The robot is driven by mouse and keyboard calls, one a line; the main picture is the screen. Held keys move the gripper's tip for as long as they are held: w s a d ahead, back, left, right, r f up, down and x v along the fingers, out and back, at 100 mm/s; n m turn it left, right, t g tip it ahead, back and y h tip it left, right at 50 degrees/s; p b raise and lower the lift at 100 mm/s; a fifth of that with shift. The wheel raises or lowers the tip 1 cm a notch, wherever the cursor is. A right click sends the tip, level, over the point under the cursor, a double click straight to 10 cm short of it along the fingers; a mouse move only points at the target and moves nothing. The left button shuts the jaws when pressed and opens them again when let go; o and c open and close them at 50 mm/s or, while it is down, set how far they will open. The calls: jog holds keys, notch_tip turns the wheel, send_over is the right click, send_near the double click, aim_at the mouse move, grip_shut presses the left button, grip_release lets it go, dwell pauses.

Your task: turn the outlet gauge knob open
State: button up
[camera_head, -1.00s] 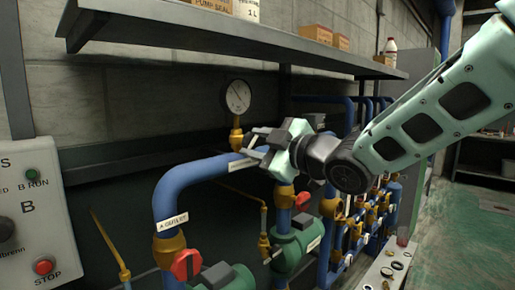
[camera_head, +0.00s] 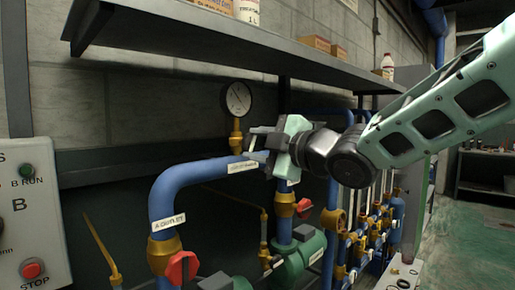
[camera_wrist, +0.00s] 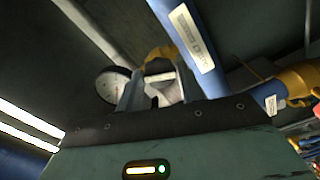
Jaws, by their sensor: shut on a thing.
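The round white-faced gauge (camera_head: 238,98) stands on a brass stem (camera_head: 236,136) above the bend of the blue outlet pipe (camera_head: 190,178). My gripper (camera_head: 261,142) is just right of the stem, over the pipe. In the wrist view the jaws of my gripper (camera_wrist: 159,84) are shut on a small pale part, apparently the gauge knob (camera_wrist: 160,77). The brass fitting (camera_wrist: 160,57) shows just beyond it. The gauge dial (camera_wrist: 112,86) is partly hidden behind the left finger. In the head view the knob cannot be made out clearly.
A shelf (camera_head: 240,45) with boxes and bottles runs above the gauge. Red valve handles (camera_head: 181,267) and green pump bodies (camera_head: 300,255) sit below. A control panel (camera_head: 32,225) is at the left. More blue pipes with brass valves stand at right.

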jog(key=shift+f+b, duration=0.15)
jog(key=shift+b, duration=0.25)
jog(key=shift+n+b, duration=0.35)
jog(key=shift+n, duration=0.05)
jog(key=n+b, duration=0.2)
jog(key=b, duration=0.1)
jog(key=shift+n, duration=0.4)
jog(key=o, duration=1)
jog(key=shift+c, duration=0.2)
jog(key=shift+d, duration=0.15)
jog(key=b+v, duration=0.1)
jog(key=v, duration=0.6)
